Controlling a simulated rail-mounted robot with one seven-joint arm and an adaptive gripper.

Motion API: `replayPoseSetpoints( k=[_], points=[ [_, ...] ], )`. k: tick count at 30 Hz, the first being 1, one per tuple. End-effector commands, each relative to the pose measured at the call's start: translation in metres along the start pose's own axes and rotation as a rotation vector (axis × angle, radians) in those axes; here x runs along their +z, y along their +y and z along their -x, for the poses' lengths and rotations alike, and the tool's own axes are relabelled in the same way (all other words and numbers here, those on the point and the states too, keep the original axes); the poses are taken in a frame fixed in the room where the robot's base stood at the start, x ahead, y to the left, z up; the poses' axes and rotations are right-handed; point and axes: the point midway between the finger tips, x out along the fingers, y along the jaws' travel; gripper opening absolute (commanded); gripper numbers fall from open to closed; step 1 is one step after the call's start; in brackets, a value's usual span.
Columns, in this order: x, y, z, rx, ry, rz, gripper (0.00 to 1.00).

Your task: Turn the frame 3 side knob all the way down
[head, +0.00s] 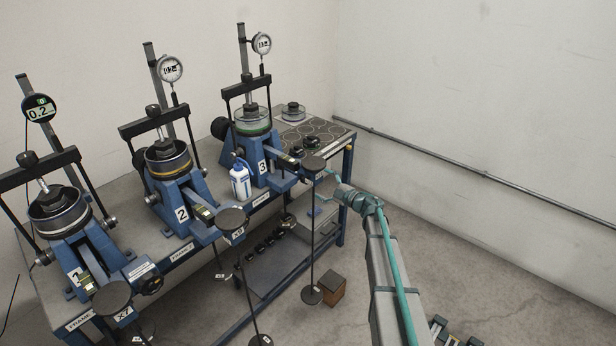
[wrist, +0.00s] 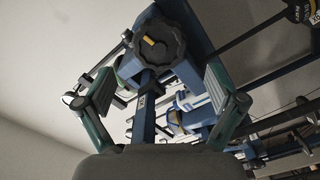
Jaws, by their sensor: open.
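Frame 3 (head: 262,165) is the blue lever frame at the far end of the bench in the head view. A black lobed knob with a yellow mark (wrist: 152,48) on a blue mount shows large in the wrist view; it appears to be the frame 3 side knob. In the head view this knob is not clearly visible near the round pan (head: 313,162) and my gripper (head: 332,188). In the wrist view my gripper (wrist: 155,88) is open, its fingers spread left and right. The knob lies ahead of and above the gap, apart from both fingers.
Frame 2 (head: 182,214) and frame 1 (head: 75,277) stand along the bench to the left. A white-and-blue bottle (head: 240,181) stands beside frame 3. A hanger rod (head: 313,240) hangs under the pan, left of my arm. A brown box (head: 332,290) is on the floor.

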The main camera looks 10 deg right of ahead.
Motion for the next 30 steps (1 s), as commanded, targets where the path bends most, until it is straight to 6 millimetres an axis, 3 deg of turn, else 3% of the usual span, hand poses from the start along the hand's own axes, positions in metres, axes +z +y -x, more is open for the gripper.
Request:
replayPoseSetpoints(
  k=[17, 30],
  points=[
    [0.001, 0.001, -0.078, 0.001, 0.0, 0.0, 0.92],
    [0.0, 0.001, -0.074, 0.002, -0.001, 0.0, 0.19]
  ],
)
